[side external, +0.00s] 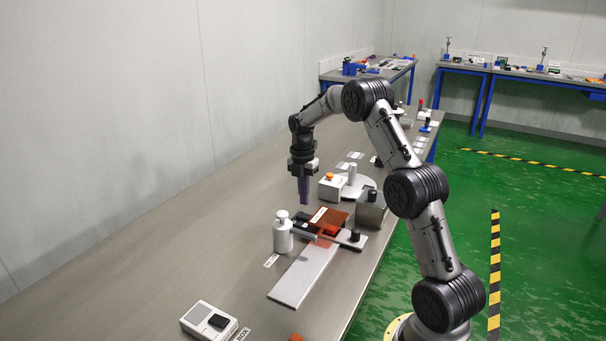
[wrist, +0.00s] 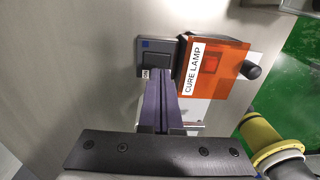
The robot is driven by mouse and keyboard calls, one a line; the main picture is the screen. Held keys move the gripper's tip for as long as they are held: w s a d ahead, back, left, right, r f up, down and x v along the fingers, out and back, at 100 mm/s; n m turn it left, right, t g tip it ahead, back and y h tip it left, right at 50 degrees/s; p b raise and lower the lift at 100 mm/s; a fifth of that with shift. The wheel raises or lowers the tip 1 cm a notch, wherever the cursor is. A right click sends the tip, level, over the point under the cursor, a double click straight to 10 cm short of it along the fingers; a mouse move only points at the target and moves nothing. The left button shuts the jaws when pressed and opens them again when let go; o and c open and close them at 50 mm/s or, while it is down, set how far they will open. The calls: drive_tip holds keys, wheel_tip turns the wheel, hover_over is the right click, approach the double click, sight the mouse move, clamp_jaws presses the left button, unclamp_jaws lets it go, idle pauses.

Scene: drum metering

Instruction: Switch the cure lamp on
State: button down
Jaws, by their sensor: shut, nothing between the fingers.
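The cure lamp (wrist: 222,72) has an orange cover, a white "CURE LAMP" label and a dark knob at its right in the wrist view. In the side view its orange cover (side external: 332,219) sits over the pale plate. I cannot tell whether the lamp is lit.
A white bottle (side external: 283,236) stands close left of the switch box. A grey block with a dark knob (side external: 371,209) and a white box with an orange button (side external: 330,186) stand behind the lamp. A white box (side external: 208,320) lies at the front. The bench's left side is clear.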

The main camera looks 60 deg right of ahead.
sight(303, 215)
wheel_tip(303, 215, up, 10)
drive_tip(key=shift+w, duration=0.25)
